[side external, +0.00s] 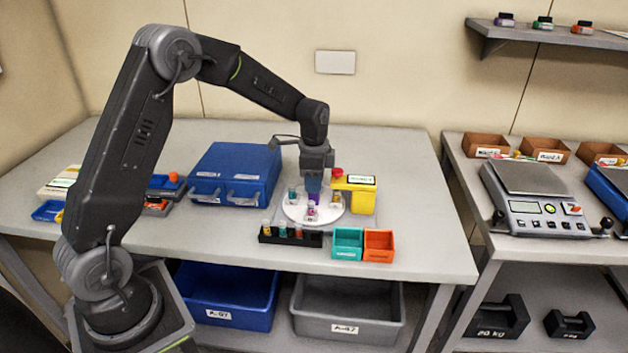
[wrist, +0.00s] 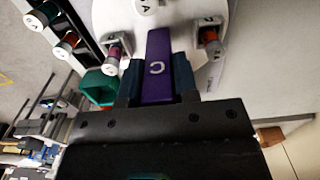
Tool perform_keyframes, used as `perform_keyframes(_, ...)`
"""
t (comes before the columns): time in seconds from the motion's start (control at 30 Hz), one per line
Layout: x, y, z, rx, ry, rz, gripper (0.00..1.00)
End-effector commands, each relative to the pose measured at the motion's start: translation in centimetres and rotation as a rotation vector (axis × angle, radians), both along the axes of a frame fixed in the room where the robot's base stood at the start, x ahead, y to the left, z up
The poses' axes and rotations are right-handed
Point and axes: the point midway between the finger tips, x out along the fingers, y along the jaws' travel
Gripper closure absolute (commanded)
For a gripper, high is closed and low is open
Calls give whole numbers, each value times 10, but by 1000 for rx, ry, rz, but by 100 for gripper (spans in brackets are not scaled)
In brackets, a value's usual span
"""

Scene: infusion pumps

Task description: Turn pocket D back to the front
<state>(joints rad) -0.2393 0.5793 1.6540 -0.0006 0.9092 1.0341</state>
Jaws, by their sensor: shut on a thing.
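My gripper (side external: 314,184) points down over the white round turntable (side external: 292,216) on the table. In the wrist view the gripper (wrist: 158,82) is shut on a purple block marked with a letter that looks like C (wrist: 157,50). Little of this block shows in the side view. Around it on the turntable are small vials: a teal one (side external: 292,194) at left, one with a purple cap (side external: 311,208) at the front and an amber one (side external: 336,200) at right. I cannot read which pocket is D; my gripper hides part of the turntable.
A yellow device (side external: 361,199) with a red knob (side external: 337,172) stands close at the turntable's right. A black vial rack (side external: 290,238), a teal bin (side external: 348,243) and an orange bin (side external: 379,244) stand in front. A blue case (side external: 236,172) is at left.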

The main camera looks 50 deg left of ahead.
Motion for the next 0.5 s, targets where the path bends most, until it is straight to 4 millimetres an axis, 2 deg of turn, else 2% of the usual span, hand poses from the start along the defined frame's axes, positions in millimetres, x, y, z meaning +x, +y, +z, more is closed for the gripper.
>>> perform_keyframes(0.33,1,0,2,1,-6,-12,100)
perform_keyframes(0.37,1,0,2,1,-6,-13,70)
perform_keyframes(0.43,1,0,2,1,-5,-11,64)
perform_keyframes(0.5,1,0,2,1,-4,-10,62)
